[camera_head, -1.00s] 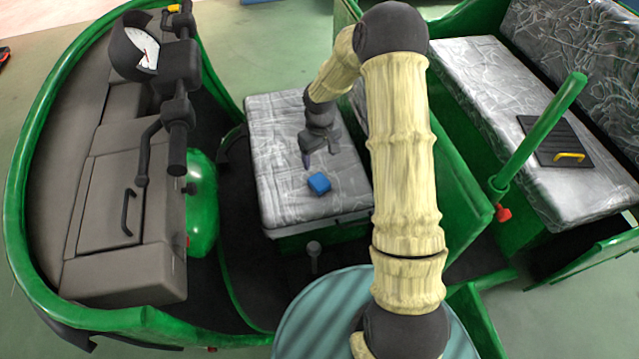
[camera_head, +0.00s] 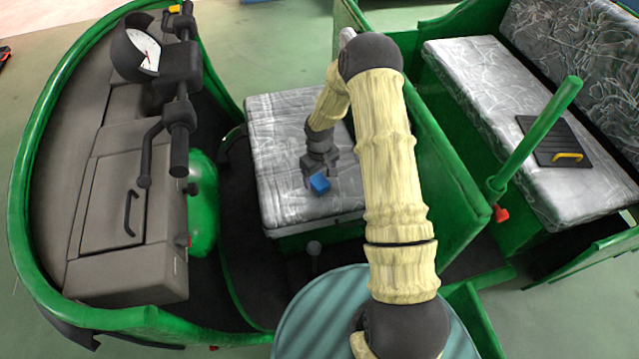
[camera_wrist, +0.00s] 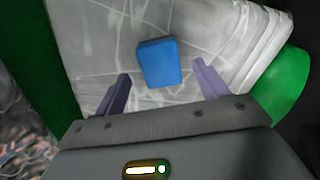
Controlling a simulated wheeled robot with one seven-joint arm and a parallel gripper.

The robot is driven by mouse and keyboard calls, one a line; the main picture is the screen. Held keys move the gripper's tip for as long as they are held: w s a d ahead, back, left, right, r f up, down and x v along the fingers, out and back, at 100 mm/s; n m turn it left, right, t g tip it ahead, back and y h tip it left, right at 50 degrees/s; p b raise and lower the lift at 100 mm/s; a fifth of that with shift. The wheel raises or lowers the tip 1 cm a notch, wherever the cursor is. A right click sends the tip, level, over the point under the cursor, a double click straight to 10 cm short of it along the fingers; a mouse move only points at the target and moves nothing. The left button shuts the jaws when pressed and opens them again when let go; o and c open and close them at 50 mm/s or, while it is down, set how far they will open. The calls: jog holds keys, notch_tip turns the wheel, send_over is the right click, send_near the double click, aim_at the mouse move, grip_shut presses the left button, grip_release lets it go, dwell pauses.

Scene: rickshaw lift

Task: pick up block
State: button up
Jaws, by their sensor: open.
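The blue block (camera_head: 319,183) lies on the grey, plastic-covered front seat (camera_head: 290,213) of the green rickshaw. In the wrist view the block (camera_wrist: 160,63) sits just beyond the fingertips, roughly centred between the two fingers. My gripper (camera_head: 317,172) is right over the block in the head view and covers part of it. In the wrist view my gripper (camera_wrist: 161,83) is open, with a finger on each side and empty space between them. I cannot tell how high the fingertips are above the seat.
A green partition (camera_head: 440,150) stands right of the seat, close to my arm. The handlebar with gauge (camera_head: 178,110) and grey dashboard (camera_head: 120,220) are at left. The rear bench (camera_head: 480,85) holds a black panel with a yellow handle (camera_head: 566,156). The seat around the block is clear.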

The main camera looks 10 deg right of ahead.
aim_at(319, 181)
notch_tip(319, 181, down, 3)
jog(key=shift+f, duration=0.2)
jog(key=shift+c, duration=0.4)
jog(key=c, duration=1.1)
notch_tip(319, 181, up, 10)
jog(key=shift+r+b, duration=0.1)
jog(key=shift+b, duration=0.2)
